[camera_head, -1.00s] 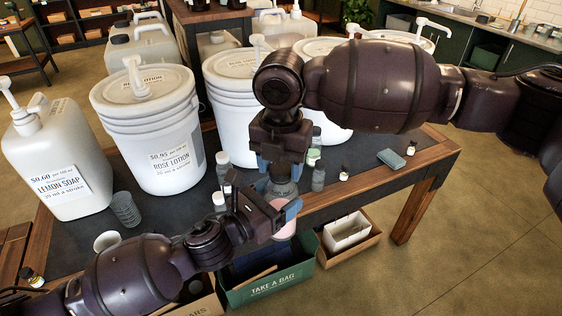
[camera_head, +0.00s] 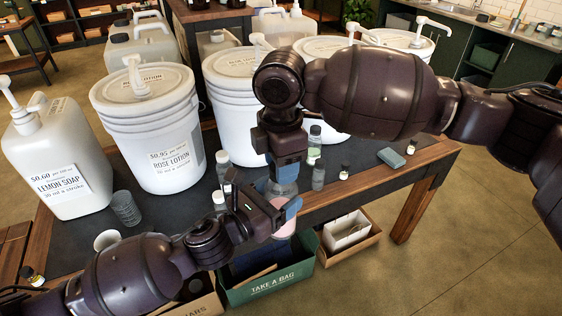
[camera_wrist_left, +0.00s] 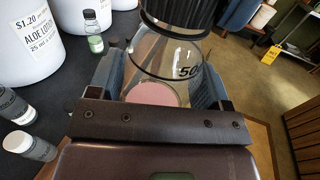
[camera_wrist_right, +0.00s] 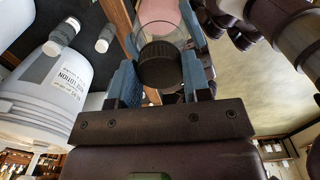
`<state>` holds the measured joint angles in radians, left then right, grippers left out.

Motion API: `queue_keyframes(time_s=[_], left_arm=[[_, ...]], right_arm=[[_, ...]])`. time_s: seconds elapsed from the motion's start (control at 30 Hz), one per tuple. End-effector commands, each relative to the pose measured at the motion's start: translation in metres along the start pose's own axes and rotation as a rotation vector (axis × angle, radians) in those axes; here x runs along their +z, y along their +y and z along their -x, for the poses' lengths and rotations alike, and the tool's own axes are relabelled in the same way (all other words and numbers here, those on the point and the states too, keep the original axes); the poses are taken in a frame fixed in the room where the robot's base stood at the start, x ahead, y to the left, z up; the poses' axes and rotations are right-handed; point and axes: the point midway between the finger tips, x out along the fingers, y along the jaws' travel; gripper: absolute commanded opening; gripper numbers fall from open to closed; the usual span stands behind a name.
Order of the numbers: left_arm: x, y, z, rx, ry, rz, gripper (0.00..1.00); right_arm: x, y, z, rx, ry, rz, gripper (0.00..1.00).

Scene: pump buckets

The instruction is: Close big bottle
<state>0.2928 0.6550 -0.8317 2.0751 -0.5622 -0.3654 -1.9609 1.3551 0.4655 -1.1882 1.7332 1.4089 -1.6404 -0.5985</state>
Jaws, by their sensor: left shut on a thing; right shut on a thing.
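The big bottle is clear with pink liquid in its bottom; it shows in the head view (camera_head: 283,222) and the left wrist view (camera_wrist_left: 170,55). My left gripper (camera_head: 283,214) is shut around its body, one blue finger on each side. A black ribbed cap (camera_wrist_left: 182,12) is at the bottle's mouth. My right gripper (camera_wrist_right: 166,68) is shut on this cap (camera_wrist_right: 160,68) from above. The cap lines up with the bottle (camera_wrist_right: 162,25). I cannot tell whether it is fully seated.
White buckets, including rose lotion (camera_head: 160,120), and a lemon soap jug (camera_head: 55,160) stand on the dark table. Small bottles (camera_head: 317,175) stand close behind the grippers. A green box (camera_head: 268,284) is below the table edge.

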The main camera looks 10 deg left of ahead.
Motion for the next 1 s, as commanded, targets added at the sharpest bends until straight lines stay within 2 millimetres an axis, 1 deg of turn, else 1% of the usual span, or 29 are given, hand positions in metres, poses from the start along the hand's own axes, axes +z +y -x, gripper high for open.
queue_keyframes(time_s=[0.1, 1.0], left_arm=[[0.0007, -0.0002, -0.0001, -0.001, -0.001, 0.0, 0.05], [0.0007, -0.0005, -0.0001, -0.001, -0.002, 0.0, 0.05]], right_arm=[[-0.0006, -0.0001, -0.0004, -0.001, 0.003, -0.166, 0.16], [-0.0007, 0.0001, -0.0009, -0.001, 0.002, -1.474, 0.16]])
